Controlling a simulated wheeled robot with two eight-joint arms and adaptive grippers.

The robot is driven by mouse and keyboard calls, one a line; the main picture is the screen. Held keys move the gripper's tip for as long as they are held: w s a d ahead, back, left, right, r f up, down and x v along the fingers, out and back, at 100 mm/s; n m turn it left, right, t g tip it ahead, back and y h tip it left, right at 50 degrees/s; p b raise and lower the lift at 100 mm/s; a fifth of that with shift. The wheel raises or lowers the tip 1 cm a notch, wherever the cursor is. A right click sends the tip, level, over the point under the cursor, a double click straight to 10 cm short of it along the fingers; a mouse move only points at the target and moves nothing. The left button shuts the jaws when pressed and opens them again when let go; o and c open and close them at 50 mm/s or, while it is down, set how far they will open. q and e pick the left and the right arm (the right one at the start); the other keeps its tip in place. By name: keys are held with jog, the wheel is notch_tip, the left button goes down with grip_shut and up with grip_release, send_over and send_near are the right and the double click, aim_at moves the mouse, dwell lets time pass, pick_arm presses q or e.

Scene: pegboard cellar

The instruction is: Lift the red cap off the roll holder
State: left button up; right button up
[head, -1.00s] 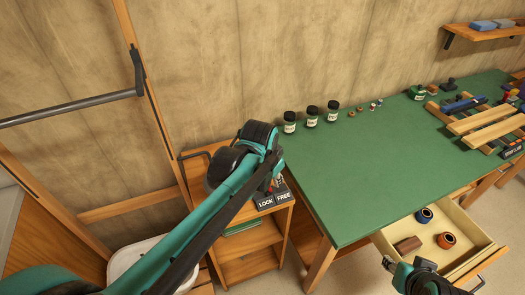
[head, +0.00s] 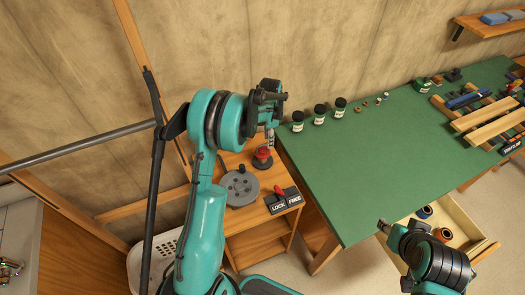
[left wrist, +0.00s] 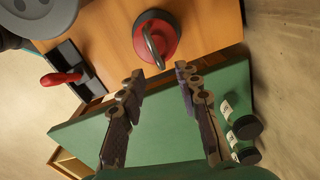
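The red cap (head: 262,153) sits on a dark round base, the roll holder (head: 262,164), on the small wooden shelf unit. In the left wrist view the red cap (left wrist: 168,28) is a disc with a grey upright loop, and the holder shows as a dark ring around it. My left gripper (head: 270,140) points down just above and beside the cap. In the left wrist view this gripper (left wrist: 157,76) is open and empty, its fingertips apart from the cap. My right gripper (head: 383,228) is near the bench's front edge; its finger opening is unclear.
A grey disc (head: 240,187) and a LOCK/FREE switch (head: 284,201) with a red lever share the shelf top (head: 229,221). The green bench (head: 350,165) holds dark jars (head: 319,114) at its back. An open drawer (head: 469,225) lies below. A white basket (head: 136,266) stands left.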

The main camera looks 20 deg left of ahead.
aim_at(263, 149)
pick_arm(q)
jog(key=f, duration=0.2)
jog(key=f+b, duration=0.1)
jog(key=f, duration=0.2)
jog(key=shift+w+a, duration=0.15)
jog(key=shift+a, duration=0.05)
jog(key=shift+r, duration=0.1)
grip_shut()
jog(key=shift+r, duration=0.1)
